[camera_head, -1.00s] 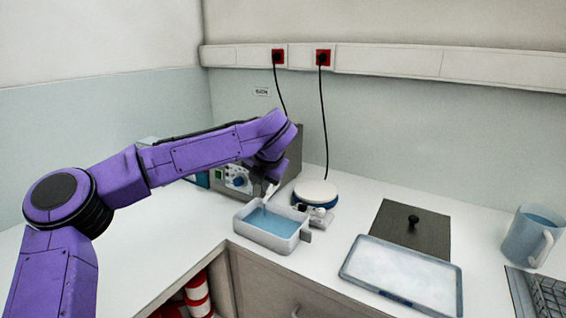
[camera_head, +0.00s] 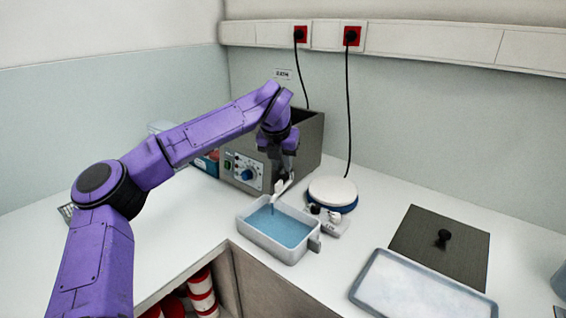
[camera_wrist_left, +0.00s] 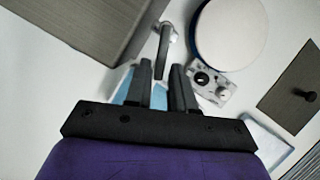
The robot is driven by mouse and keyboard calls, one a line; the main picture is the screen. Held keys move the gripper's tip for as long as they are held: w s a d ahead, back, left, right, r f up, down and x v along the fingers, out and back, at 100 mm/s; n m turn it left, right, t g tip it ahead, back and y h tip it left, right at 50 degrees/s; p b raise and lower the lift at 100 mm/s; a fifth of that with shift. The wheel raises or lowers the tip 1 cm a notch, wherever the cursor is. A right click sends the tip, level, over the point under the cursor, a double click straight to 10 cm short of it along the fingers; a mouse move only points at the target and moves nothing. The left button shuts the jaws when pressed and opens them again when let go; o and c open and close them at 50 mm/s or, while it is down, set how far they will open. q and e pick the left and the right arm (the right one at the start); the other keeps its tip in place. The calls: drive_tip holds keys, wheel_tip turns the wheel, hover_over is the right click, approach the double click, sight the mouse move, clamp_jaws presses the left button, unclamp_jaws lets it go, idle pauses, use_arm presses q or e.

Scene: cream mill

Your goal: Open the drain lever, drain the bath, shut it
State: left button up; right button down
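The bath is a grey metal box (camera_head: 305,132) with a blue dial on its front, against the back wall. A pale drain spout (camera_head: 283,187) comes from its front, and a thin stream seems to fall from it into a grey tub (camera_head: 276,252) holding blue water (camera_head: 279,225). In the left wrist view a dark drain lever (camera_wrist_left: 160,66) reaches down from the metal drain fitting (camera_wrist_left: 166,38). My left gripper (camera_head: 285,165) is at the lever; its two fingers (camera_wrist_left: 162,75) stand apart with the lever's end around the gap. The bath's inside level is hidden. My right gripper is out of view.
A dark lid (camera_head: 425,228) with a knob and a shallow tray (camera_head: 388,262) lie further right. The counter's front edge is close to the tub.

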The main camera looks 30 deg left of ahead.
use_arm(q)
drive_tip(key=shift+f, duration=0.3)
clamp_jaws()
